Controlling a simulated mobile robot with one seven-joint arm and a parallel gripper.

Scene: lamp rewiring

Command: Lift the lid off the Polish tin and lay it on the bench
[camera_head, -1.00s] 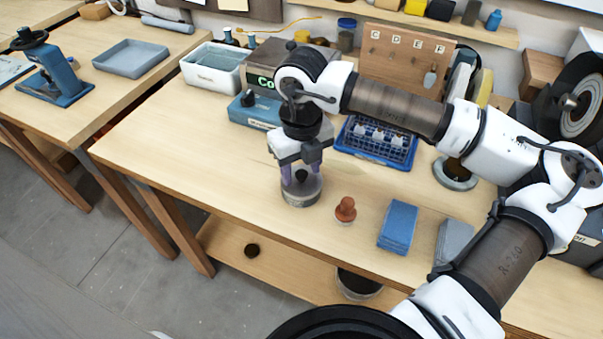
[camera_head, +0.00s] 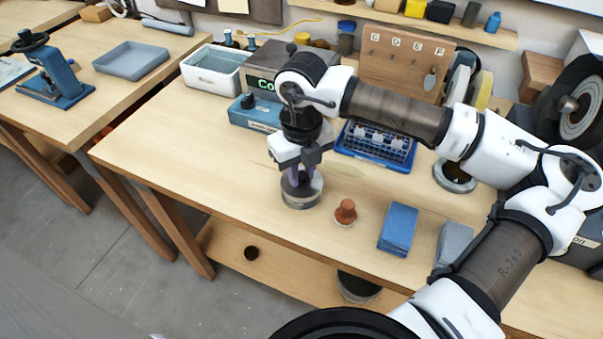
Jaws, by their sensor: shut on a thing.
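The round grey tin (camera_head: 301,200) stands upright on the wooden bench (camera_head: 200,150), near the bench's front edge. It has a dark top, which is the lid (camera_head: 303,185) with a knob. My gripper (camera_head: 301,176) points straight down over the tin, with its purple fingers shut on the lid's knob. The fingers hide most of the knob. The lid appears to sit at the tin's rim; I cannot tell whether there is a gap. Any label on the tin is unreadable.
A reddish-brown knobbed piece (camera_head: 345,212) stands just right of the tin. Blue pads (camera_head: 398,228) and a grey block (camera_head: 454,243) lie further right. A blue rack (camera_head: 376,146) is behind. The bench left of the tin is clear.

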